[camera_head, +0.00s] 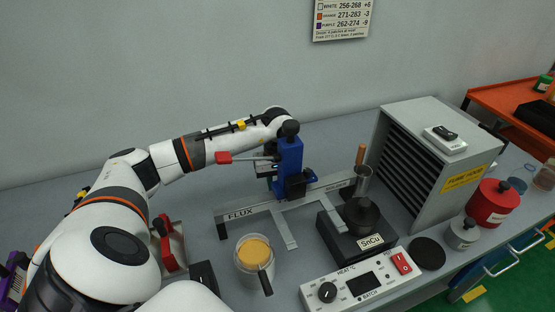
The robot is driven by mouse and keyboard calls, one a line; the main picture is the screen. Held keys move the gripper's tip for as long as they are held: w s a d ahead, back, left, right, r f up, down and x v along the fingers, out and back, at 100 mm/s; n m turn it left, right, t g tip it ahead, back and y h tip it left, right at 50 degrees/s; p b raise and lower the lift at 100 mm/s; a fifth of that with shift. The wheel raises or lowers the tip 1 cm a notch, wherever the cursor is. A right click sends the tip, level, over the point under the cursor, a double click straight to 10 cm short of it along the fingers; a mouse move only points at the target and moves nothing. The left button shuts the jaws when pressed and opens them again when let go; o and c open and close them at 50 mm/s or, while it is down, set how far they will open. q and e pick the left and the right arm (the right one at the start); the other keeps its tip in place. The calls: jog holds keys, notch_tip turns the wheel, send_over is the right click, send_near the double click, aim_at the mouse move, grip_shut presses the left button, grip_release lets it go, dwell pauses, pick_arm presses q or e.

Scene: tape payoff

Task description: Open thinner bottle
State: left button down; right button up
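No label that reads thinner shows. A red container with a dark lid (493,202) stands upright at the right of the bench, beside the grey box. A small pale container with a dark cap (463,233) stands just in front of it. I cannot tell which, if either, is the thinner bottle. Both look closed. My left arm reaches from the left across the back of the bench and ends behind the blue block (289,155). Its fingers are not clear there, so I cannot tell whether the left gripper is open or shut. No gripper is near the two containers. My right gripper is not in view.
A FLUX rail (240,214) holds the blue block. Nearby are a SnCu pot (361,216), a heat control box (348,288), a cup with yellow content (254,250) and a fume hood (426,160). A black disc (427,253) lies near the small container.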

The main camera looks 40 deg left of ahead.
pick_arm(q)
jog(key=shift+f, duration=0.35)
jog(key=c, duration=1.6)
grip_release()
jog(key=shift+f, duration=0.1)
jog(key=o, duration=0.4)
jog(key=shift+o, duration=0.2)
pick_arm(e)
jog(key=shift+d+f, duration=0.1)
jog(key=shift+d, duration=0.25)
pick_arm(q)
jog(key=shift+r, duration=0.4)
notch_tip(320, 180, up, 12)
jog(key=b, duration=0.1)
jog(key=shift+f+b, duration=0.15)
jog(key=shift+b, duration=0.15)
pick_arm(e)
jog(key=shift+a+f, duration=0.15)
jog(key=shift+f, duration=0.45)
